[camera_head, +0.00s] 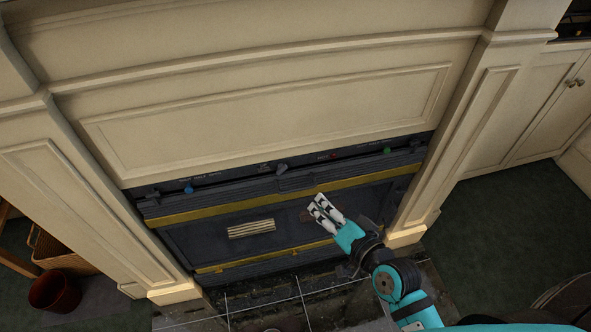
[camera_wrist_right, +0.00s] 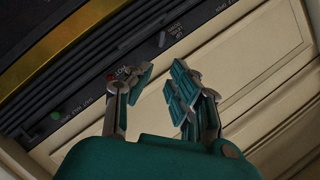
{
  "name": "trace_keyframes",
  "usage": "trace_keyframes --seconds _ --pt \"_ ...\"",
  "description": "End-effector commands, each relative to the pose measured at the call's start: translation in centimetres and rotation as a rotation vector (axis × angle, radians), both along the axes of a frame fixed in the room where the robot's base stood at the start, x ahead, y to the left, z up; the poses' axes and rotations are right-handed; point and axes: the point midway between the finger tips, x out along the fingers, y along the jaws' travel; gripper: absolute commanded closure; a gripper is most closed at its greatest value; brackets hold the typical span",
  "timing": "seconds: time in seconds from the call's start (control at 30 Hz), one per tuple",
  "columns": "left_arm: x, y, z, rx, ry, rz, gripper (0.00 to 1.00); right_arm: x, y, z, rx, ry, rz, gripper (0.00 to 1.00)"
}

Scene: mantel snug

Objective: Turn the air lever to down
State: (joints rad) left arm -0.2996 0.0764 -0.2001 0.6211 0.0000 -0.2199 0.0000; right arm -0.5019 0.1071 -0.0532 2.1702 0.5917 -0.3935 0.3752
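A dark control strip with small printed labels runs along the top of the fireplace insert (camera_head: 193,239). A small dark lever (camera_head: 281,168) sticks out near its middle; it also shows in the right wrist view (camera_wrist_right: 162,39), beside white lettering. My right gripper (camera_head: 317,203) is in front of the insert, below and right of the lever. In the right wrist view its fingers (camera_wrist_right: 160,80) are apart with nothing between them. My left gripper is not in view.
A blue knob (camera_head: 189,189), a red knob (camera_head: 333,156) and a green knob (camera_head: 387,150) share the strip. Yellow trim (camera_head: 240,208) lies below it. The cream mantel (camera_head: 265,112) overhangs above.

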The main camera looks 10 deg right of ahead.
Motion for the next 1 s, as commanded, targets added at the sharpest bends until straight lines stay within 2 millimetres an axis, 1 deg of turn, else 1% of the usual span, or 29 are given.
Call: trace_keyframes --seconds 0.27,0.6,0.8,1.0 --pt "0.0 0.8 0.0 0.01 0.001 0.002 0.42 5.1 1.6 -1.1 0.0 -0.004 0.0 0.81" --pt "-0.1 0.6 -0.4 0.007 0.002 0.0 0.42 11.8 3.7 -3.1 -0.003 -0.003 0.001 0.81" --pt "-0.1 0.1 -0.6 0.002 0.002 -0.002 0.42 14.4 4.5 -3.8 -0.004 -0.003 0.001 0.81" --pt "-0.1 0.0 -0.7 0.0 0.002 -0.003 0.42 15.3 4.7 -4.0 -0.006 -0.002 0.001 0.81"
